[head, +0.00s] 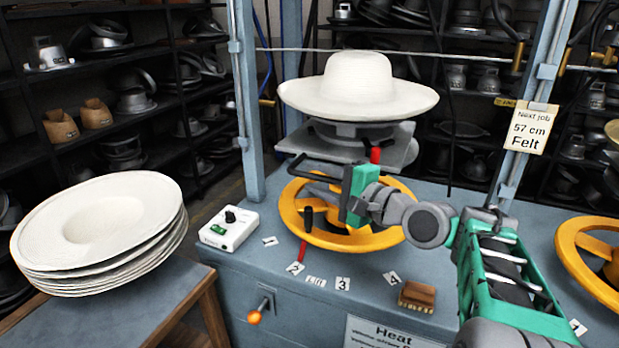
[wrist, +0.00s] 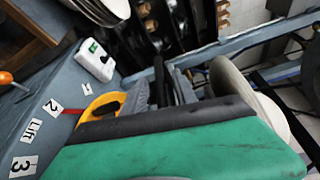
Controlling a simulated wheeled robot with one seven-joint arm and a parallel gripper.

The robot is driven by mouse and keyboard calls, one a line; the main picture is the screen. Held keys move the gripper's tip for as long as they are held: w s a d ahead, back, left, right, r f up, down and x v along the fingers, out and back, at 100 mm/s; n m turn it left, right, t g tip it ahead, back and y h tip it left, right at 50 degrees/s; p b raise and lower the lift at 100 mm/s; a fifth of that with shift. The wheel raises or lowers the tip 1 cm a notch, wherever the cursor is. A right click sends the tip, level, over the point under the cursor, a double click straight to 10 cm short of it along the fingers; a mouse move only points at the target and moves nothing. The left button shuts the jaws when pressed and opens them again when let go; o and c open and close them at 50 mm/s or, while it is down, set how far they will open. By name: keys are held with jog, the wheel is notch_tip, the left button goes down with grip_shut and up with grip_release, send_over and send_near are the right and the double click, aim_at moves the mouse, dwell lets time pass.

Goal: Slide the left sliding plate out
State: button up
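A grey sliding plate (head: 393,158) lies under the hat block on the press table. A dark handle bar (head: 292,166) sticks out at its left front. My gripper (head: 318,182) is in front of the plate's left side, close to the handle, above the yellow handwheel. Its green body hides part of the plate's front edge. In the wrist view, my gripper's dark fingers (wrist: 174,84) reach toward the press beside grey metal. Whether they touch the handle, and how wide they are apart, I cannot tell.
A white hat (head: 360,85) sits on the block above. The yellow handwheel (head: 300,227) is below my gripper, with a red-tipped lever (head: 375,155) nearby. A control box (head: 229,228), a brush (head: 417,296) and blue posts stand around. White hats (head: 100,235) are stacked at left.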

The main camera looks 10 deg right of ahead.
jog(key=shift+d, duration=0.1)
jog(key=shift+c, duration=0.7)
grip_shut()
dwell(0.7)
